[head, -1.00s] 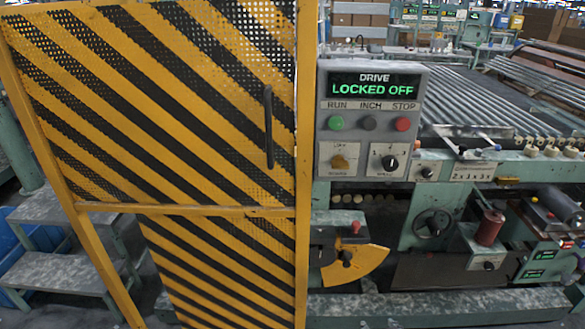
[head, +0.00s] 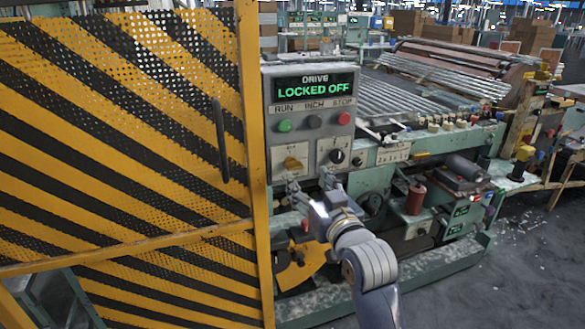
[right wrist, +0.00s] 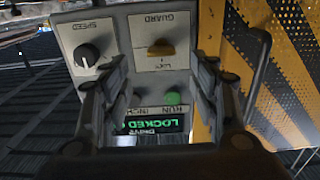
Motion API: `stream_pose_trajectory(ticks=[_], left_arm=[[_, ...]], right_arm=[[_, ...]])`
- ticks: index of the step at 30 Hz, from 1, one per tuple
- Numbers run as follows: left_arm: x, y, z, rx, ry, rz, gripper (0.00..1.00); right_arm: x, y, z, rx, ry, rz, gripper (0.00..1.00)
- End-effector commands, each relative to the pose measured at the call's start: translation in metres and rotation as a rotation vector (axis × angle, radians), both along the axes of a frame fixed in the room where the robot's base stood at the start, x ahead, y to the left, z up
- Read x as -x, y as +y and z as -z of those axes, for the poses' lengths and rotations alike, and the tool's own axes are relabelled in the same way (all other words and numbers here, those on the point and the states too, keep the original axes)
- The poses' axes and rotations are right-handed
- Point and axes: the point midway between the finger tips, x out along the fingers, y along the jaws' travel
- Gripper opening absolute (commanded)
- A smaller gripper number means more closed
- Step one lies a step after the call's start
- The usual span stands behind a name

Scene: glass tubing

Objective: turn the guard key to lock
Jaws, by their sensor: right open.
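The guard key (head: 292,163) is a yellow knob on a pale plate at the lower left of the grey control box (head: 352,88). In the right wrist view, upside down, the guard key (right wrist: 161,48) sits under a GUARD label. The drive display (head: 316,86) reads LOCKED OFF in green. My right gripper (head: 308,181) is open and empty, its fingers just below the guard key in the head view. In the right wrist view my right gripper (right wrist: 162,75) has its fingers on both sides of the picture, with the key between and beyond them. My left gripper is not seen.
A yellow-and-black striped guard door (head: 110,130) with a dark handle (head: 219,140) stands close on the left. The black speed knob (head: 337,156) is right of the key. Green (head: 284,125) and red (head: 343,118) buttons sit above. Open floor (head: 500,270) lies at lower right.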

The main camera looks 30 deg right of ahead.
Motion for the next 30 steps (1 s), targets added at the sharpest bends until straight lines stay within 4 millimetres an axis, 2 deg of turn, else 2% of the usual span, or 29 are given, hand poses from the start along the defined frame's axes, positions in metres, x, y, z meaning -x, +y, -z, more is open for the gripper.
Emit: stream_pose_trajectory(ticks=[6,12,17,25,30], left_arm=[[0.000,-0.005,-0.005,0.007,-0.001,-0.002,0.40],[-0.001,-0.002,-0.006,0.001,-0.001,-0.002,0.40],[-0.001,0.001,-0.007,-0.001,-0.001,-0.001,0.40],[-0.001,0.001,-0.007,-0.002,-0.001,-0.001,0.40],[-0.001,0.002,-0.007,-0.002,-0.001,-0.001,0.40]], right_arm=[[-0.042,-0.010,-0.001,0.001,0.001,0.000,0.55],[-0.066,-0.016,0.000,0.001,0.001,0.000,0.55],[-0.074,-0.018,0.000,0.001,0.000,0.000,0.55],[-0.075,-0.018,0.000,0.001,0.000,-0.001,0.55],[-0.075,-0.018,0.000,0.001,0.000,-0.001,0.16]])
